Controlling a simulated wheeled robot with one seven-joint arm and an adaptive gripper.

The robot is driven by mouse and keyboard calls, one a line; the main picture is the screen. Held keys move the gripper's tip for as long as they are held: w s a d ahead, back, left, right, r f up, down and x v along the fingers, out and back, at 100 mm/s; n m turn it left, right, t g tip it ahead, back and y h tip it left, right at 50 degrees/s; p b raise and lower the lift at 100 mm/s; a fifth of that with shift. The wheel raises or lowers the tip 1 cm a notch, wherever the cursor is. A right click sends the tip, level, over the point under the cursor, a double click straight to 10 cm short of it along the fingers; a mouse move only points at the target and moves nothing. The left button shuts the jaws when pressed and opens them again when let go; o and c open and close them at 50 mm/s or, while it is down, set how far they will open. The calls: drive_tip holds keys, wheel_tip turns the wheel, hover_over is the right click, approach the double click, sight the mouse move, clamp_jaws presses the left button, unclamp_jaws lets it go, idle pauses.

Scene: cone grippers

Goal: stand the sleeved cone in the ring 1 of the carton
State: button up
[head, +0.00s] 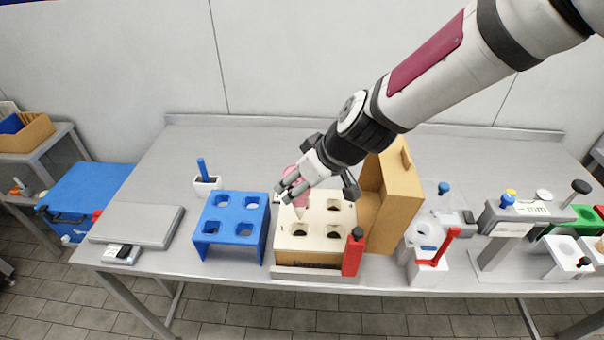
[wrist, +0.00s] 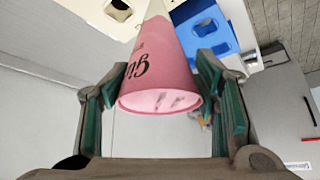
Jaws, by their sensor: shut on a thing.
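The sleeved cone (wrist: 158,75), in a pink paper sleeve with dark lettering, is between the fingers of my gripper (head: 288,190). In the wrist view its wide open end faces the camera and its pale tip points away. In the head view its pink part (head: 291,171) shows behind the fingers, with the pale tip pointing down over the left side of the carton. The carton (head: 318,215) has a cream top with several round holes, and its brown flap stands open at the right. My fingers partly hide the rear left hole. I cannot read any ring numbers.
A blue stand (head: 236,218) with several holes is just left of the carton. A red and black upright piece (head: 353,252) stands at its front right corner. A white device with a red handle (head: 430,262) is further right.

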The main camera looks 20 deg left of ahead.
sight(300, 216)
wheel_tip(300, 216, down, 3)
drive_tip(key=shift+w+f+b, duration=0.15)
drive_tip(key=shift+f+b, duration=0.05)
drive_tip(key=shift+b, duration=0.55)
drive_tip(key=shift+f+b, duration=1.1)
drive_tip(key=shift+f, duration=1.15)
drive_tip(key=shift+f+b, duration=0.8)
drive_tip(key=shift+f, duration=0.6)
drive_tip(key=o, duration=1.3)
drive_tip(key=shift+s, duration=0.2)
drive_tip(key=shift+v, duration=5.9)
